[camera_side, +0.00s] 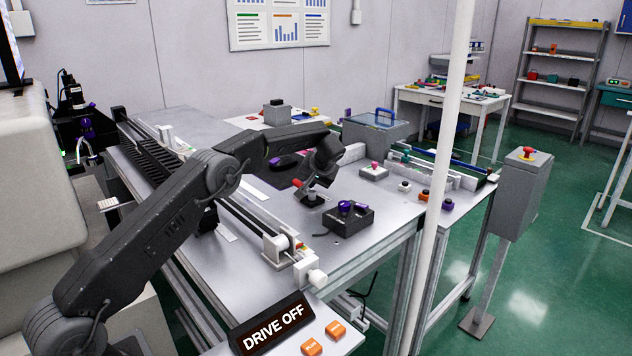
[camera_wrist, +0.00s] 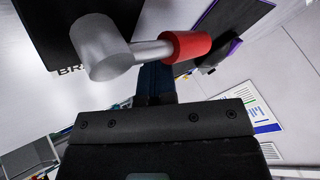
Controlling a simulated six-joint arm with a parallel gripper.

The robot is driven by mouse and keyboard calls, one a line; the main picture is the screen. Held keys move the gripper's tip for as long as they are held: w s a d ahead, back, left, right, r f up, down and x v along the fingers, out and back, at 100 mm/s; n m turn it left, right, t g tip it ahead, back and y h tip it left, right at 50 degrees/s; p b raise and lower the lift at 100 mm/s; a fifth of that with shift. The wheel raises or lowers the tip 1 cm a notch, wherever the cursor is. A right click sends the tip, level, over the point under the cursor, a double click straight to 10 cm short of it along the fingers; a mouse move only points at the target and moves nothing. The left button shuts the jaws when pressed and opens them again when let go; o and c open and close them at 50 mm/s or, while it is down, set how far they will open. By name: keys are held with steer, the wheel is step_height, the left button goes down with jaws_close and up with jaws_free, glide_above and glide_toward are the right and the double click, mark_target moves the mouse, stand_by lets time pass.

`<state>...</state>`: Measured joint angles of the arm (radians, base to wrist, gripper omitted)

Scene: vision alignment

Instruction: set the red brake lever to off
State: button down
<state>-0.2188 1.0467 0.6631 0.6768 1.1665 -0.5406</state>
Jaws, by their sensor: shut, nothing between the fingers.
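The brake lever has a red grip (camera_side: 297,183), which shows in the side view just left of my gripper (camera_side: 309,190). In the wrist view the same red grip (camera_wrist: 187,46) sits on a grey rod that runs from a round grey hub (camera_wrist: 100,46). Behind the hub is a black plate with a partly hidden label starting "BR". My gripper (camera_wrist: 155,82) is shut and empty, with its dark tip close to the rod and the red grip. The rod overlaps it, so I cannot tell whether they touch.
A black box with purple knobs (camera_side: 346,214) stands right of the lever on the grey table (camera_side: 375,240). A linear rail with white end blocks (camera_side: 290,262) runs along the near left. A "DRIVE OFF" sign (camera_side: 272,324) stands in front. A white post (camera_side: 440,150) crosses the view.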

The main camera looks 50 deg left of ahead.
steer(key=shift+s+a+f, duration=0.1)
steer(key=shift+s+a, duration=0.15)
steer(key=shift+s, duration=0.15)
stand_by(0.4)
steer(key=v, duration=1.4)
steer(key=s+d+r+m+t+h, duration=0.1)
steer(key=s+d+r+m+h, duration=0.1)
steer(key=s+d+r, duration=0.6)
steer(key=s+d+f+m+t+h, duration=0.1)
steer(key=s+d+f+h, duration=0.1)
steer(key=s, duration=0.8)
steer(key=s+d+f+m+h, duration=0.2)
steer(key=s+d, duration=0.2)
steer(key=s, duration=0.7)
steer(key=s+d+f+m+t+h, duration=0.1)
steer(key=s+d+f, duration=0.1)
steer(key=s, duration=0.8)
steer(key=shift+s+d+f+m+t+h, duration=0.3)
steer(key=shift+d+f+h, duration=0.1)
steer(key=shift+f, duration=0.15)
